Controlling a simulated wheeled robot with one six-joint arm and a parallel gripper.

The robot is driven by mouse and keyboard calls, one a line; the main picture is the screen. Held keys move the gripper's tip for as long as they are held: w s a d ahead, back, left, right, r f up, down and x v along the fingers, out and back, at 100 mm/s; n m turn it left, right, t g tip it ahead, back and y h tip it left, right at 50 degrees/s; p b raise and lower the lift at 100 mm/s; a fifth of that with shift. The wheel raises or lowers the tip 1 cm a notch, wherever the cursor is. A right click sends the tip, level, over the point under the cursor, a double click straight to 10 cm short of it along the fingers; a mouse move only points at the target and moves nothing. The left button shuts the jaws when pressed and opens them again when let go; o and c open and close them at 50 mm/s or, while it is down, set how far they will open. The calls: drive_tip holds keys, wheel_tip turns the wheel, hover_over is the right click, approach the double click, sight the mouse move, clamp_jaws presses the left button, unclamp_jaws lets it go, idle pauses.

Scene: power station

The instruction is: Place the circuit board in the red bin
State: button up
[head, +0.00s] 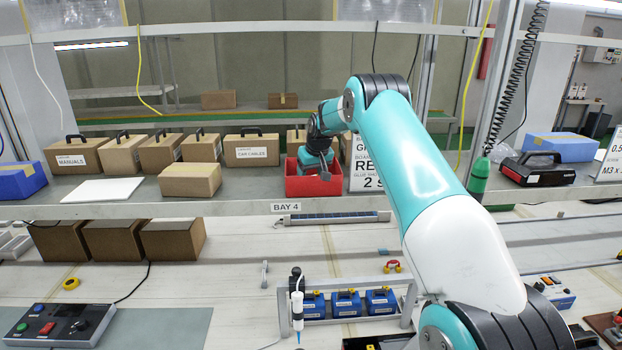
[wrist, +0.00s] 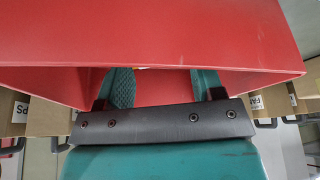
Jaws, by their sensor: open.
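The red bin (head: 300,187) stands on the shelf in the head view, left of a white sign. My gripper (head: 322,172) is at the bin, with its end reaching into the bin's opening. In the wrist view the bin's red wall (wrist: 160,35) fills the upper part. There the two teal fingers of my gripper (wrist: 162,84) are spread apart with a gap between them, reaching past the bin's rim. A tiny yellowish spot shows between the fingers, too small to identify. I cannot make out the circuit board in either view; the bin's inside is mostly hidden.
A white sign (head: 364,172) stands close to the bin's right. Cardboard boxes (head: 250,149) line the shelf behind and to the left, with another box (head: 190,180) nearer the front. A black case (head: 537,169) lies to the right. Blue boxes (head: 346,303) sit in a rack below.

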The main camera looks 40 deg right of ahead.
drive_tip(key=b+v, duration=0.4)
drive_tip(key=v, duration=0.6)
drive_tip(key=s+a+r+n+y, duration=0.15)
drive_tip(key=s+a, duration=0.25)
drive_tip(key=a, duration=0.6)
drive_tip(key=s+a+r+n+g+y, duration=0.15)
drive_tip(key=s+a, duration=0.25)
drive_tip(key=a, duration=0.6)
drive_tip(key=s+a+r+n+t, duration=0.15)
drive_tip(key=s+a, duration=0.25)
drive_tip(key=a, duration=0.6)
drive_tip(key=s+a+f+n+g+y, duration=0.15)
drive_tip(key=s+a, duration=0.25)
drive_tip(key=s, duration=0.5)
drive_tip(key=s+a+f+n+g, duration=0.1)
drive_tip(key=s+a+f+n, duration=0.1)
drive_tip(key=s+a, duration=0.5)
drive_tip(key=s+a+f+n+g+y, duration=0.1)
drive_tip(key=s+a+f+n+g, duration=0.1)
drive_tip(key=s, duration=0.9)
wheel_tip(320, 180, down, 7)
drive_tip(key=b, duration=0.6)
drive_tip(key=shift+s+b, duration=0.15)
drive_tip(key=shift+b, duration=0.25)
drive_tip(key=shift+f, duration=0.15)
